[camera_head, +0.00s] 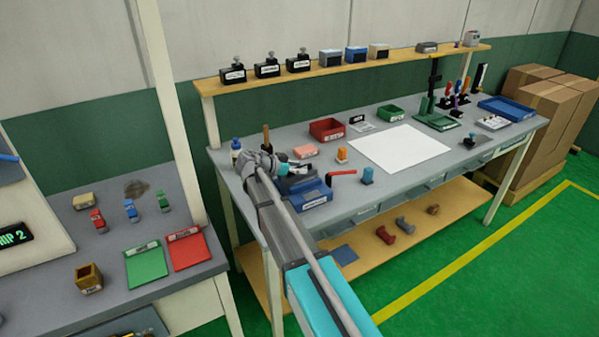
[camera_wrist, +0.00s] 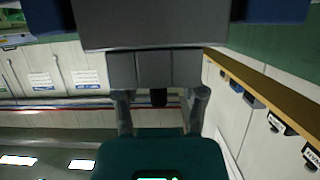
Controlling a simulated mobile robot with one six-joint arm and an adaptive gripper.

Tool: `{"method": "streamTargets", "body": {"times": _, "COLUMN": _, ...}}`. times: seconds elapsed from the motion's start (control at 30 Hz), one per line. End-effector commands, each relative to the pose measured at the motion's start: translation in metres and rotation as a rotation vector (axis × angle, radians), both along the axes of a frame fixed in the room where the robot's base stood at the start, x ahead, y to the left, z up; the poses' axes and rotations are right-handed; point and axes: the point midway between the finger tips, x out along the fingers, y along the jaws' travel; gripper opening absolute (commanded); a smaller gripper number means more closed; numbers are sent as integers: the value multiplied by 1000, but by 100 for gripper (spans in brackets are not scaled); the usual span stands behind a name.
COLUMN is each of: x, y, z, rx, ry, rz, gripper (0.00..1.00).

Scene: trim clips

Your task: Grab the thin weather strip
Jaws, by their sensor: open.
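I cannot make out the thin weather strip for certain in either view. A thin red bent piece (camera_head: 341,172) shows at the right of a labelled blue bin (camera_head: 313,200) on the workbench, but I cannot tell what it is. My gripper (camera_head: 298,184) is open at the bench's left end, low beside or over the blue bin; my arm partly hides this area. In the wrist view, my gripper (camera_wrist: 160,98) shows close up, with dark blue corners behind it at the top. No strip is visible in its jaws.
The grey workbench (camera_head: 395,185) holds a white sheet (camera_head: 399,148), a red bin (camera_head: 327,130), a green bin (camera_head: 390,113) and a blue tray (camera_head: 506,108). An orange-topped item (camera_head: 342,154) and a blue one (camera_head: 367,175) stand near the gripper. A wooden shelf (camera_head: 390,60) runs behind.

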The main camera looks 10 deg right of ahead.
Motion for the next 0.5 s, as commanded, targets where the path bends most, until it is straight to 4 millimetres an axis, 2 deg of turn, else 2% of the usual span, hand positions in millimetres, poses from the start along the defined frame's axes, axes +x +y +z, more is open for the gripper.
{"method": "streamTargets", "body": {"times": 0.13, "x": 0, "y": 0, "z": 0, "rx": 0, "ry": 0, "rz": 0, "gripper": 52}}
{"method": "streamTargets", "body": {"times": 0.4, "x": 0, "y": 2, "z": 0, "rx": 0, "ry": 0, "rz": 2, "gripper": 2}}
{"method": "streamTargets", "body": {"times": 0.5, "x": 0, "y": 1, "z": 0, "rx": 0, "ry": -1, "rz": 2, "gripper": 0}}
